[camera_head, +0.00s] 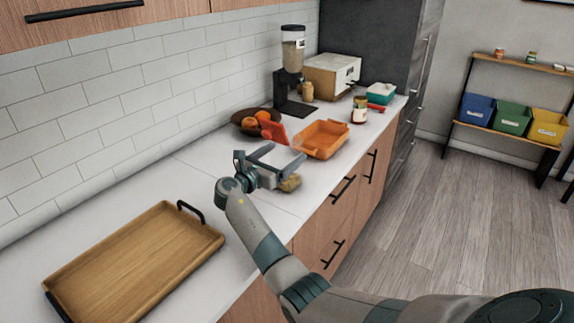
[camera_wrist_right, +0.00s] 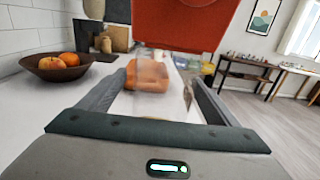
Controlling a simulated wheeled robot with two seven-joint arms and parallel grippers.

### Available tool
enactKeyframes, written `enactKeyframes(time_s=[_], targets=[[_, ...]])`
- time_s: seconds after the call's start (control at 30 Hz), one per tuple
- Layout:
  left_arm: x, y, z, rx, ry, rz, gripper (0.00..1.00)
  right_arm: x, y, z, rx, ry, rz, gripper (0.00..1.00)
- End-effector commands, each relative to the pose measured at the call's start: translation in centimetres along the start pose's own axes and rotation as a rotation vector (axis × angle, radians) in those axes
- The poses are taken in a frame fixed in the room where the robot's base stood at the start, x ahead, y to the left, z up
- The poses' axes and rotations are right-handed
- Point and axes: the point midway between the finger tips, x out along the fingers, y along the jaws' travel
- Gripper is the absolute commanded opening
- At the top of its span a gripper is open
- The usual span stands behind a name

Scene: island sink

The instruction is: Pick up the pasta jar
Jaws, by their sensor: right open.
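The pasta jar (camera_head: 273,131) appears to be the clear one with a red lid, standing on the counter near its middle. Its glass is hard to make out, and tan contents show low down beside my gripper. In the right wrist view the red lid of the jar (camera_wrist_right: 185,25) fills the top centre, with see-through glass below it. My right gripper (camera_head: 278,158) is open, its fingers on either side of the jar's clear body below the lid. In the right wrist view the fingers (camera_wrist_right: 165,80) stand wide apart; contact with the glass cannot be told. My left gripper is out of view.
An orange bin (camera_head: 320,140) stands just behind the jar, and a fruit bowl (camera_head: 245,122) is near the wall. A wooden tray (camera_head: 135,262) lies at the near left.

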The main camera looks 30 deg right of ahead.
Motion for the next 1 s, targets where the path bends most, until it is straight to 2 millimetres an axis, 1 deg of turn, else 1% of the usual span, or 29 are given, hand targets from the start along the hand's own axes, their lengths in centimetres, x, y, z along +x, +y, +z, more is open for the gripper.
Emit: enactKeyframes(time_s=[0.27,0.37,0.57,0.7,0.8,1.0], targets=[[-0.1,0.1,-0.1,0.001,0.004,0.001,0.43,0.1,0.0,0.0,0.0,0.0,0.0,0.84],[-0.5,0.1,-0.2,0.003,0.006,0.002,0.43,0.8,-0.1,0.0,-0.001,0.0,-0.001,0.84],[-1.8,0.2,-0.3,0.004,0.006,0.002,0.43,3.1,-0.6,-0.2,-0.003,0.0,-0.002,0.84],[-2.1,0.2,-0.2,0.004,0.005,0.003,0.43,4.6,-0.5,-0.4,-0.002,0.0,-0.001,0.84],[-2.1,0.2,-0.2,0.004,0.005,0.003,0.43,5.1,-0.5,-0.5,0.0,0.0,0.0,0.84],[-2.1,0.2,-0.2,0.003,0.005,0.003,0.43,5.2,-0.5,-0.6,0.0,0.001,0.0,0.84]])
